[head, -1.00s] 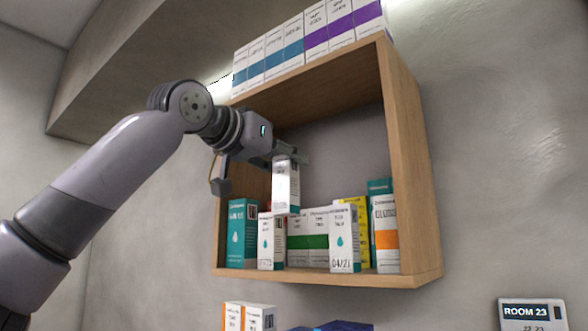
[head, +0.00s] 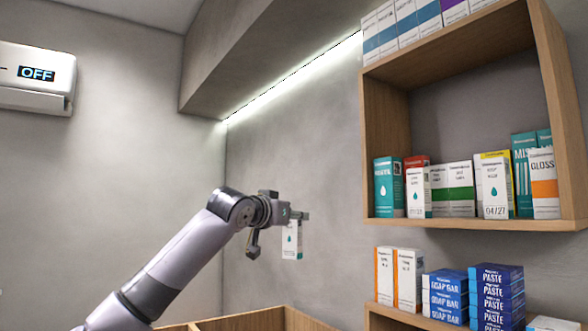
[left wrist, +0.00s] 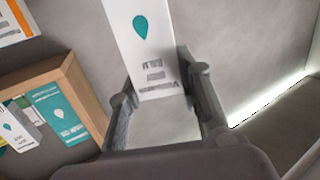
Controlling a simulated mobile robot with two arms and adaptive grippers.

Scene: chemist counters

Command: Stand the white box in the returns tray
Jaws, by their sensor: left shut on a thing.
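The white box (head: 292,241), with a teal drop on its face, hangs roughly upright from my left gripper (head: 293,215). The gripper is shut on its upper end, in open air left of the wall shelf. In the left wrist view the white box (left wrist: 146,38) sits between the two fingers of my left gripper (left wrist: 160,82), its print upside down there. No tray marked for returns can be made out. My right gripper is not in view.
A wooden wall shelf (head: 384,135) at right holds several medicine boxes. A lower shelf (head: 395,316) carries blue and orange-striped boxes. Light wooden edges (head: 290,318) show at the bottom, below the held box; what they belong to is cut off. The wall left of the shelf is clear.

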